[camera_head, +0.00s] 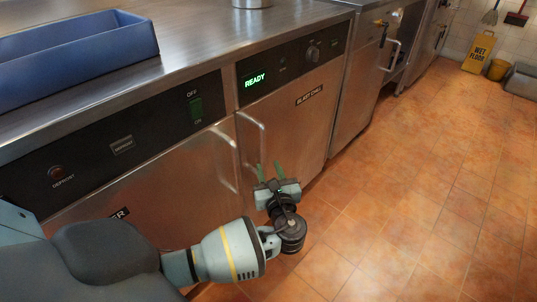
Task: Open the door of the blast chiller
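The blast chiller (300,115) is a steel undercounter unit with a black panel, a green READY display (255,79) and a dark name label on its door. Its door looks shut. Its upright bar handle (262,140) is on the left side of the door. My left gripper (269,169) is in front of the chiller door at the lower end of this handle, with its two green fingers apart. Nothing shows held between them. I cannot tell whether a finger touches the handle. My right gripper is out of view.
A neighbouring unit (165,185) with its own bar handle (228,158) stands directly left. A blue tray (75,58) sits on the steel counter (205,35). Tiled floor to the right is clear. A yellow wet-floor sign (479,52) stands far off.

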